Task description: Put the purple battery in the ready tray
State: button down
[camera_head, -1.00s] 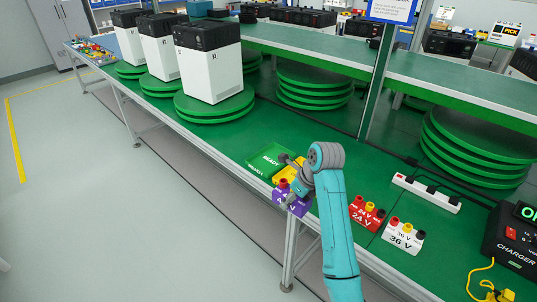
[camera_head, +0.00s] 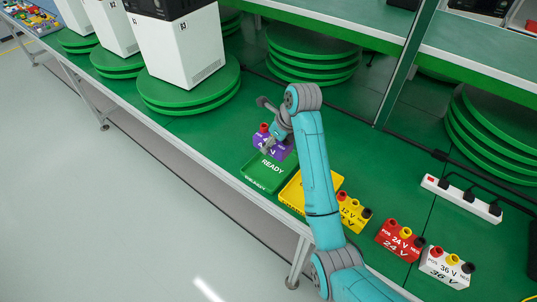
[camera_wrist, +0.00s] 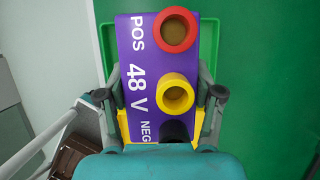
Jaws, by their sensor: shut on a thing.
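The purple battery (camera_head: 273,146), marked 48 V, has red, yellow and black terminals. My gripper (camera_head: 272,137) is shut on its sides. In the wrist view the battery (camera_wrist: 145,75) fills the space between the fingers (camera_wrist: 170,92), with the red terminal at the far end. The green ready tray (camera_head: 262,183) lies near the bench's front edge. The battery shows at the tray's far end, over or just beyond its rim; I cannot tell its height. Part of the tray's rim (camera_wrist: 106,40) shows behind the battery in the wrist view.
A yellow tray (camera_head: 291,194) is right beside the ready tray, partly behind my arm. Yellow (camera_head: 353,213), red (camera_head: 400,240) and white (camera_head: 446,266) batteries stand to the right. A white machine (camera_head: 180,50) stands on green discs at left. A power strip (camera_head: 461,200) is at right.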

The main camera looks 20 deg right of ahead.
aim_at(286, 144)
jog(key=shift+f, duration=4.65)
jog(key=shift+f, duration=0.1)
jog(key=shift+c, duration=0.9)
grip_release()
jog(key=v, duration=1.2)
